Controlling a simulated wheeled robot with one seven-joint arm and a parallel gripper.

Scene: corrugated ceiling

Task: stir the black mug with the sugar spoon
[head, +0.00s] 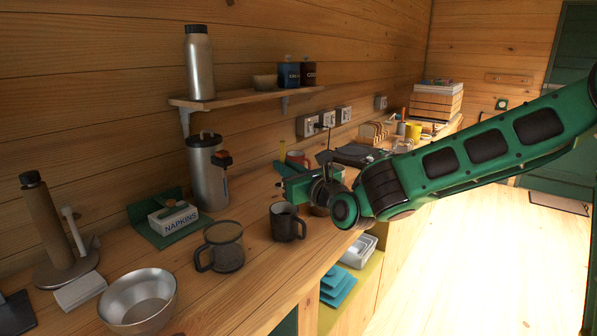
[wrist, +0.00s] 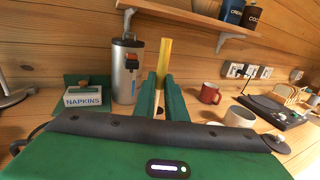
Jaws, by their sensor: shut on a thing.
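The black mug (head: 287,224) stands upright on the counter, apart from the gripper. A grey-brown mug (head: 224,250) stands left of it.
A metal bowl (head: 138,300), napkin box (head: 173,217) and steel dispenser (head: 208,172) stand on the left part of the counter. A shelf (head: 245,96) overhangs the back. A red mug (wrist: 209,93) and a pale mug (wrist: 240,117) stand right of the fingers.

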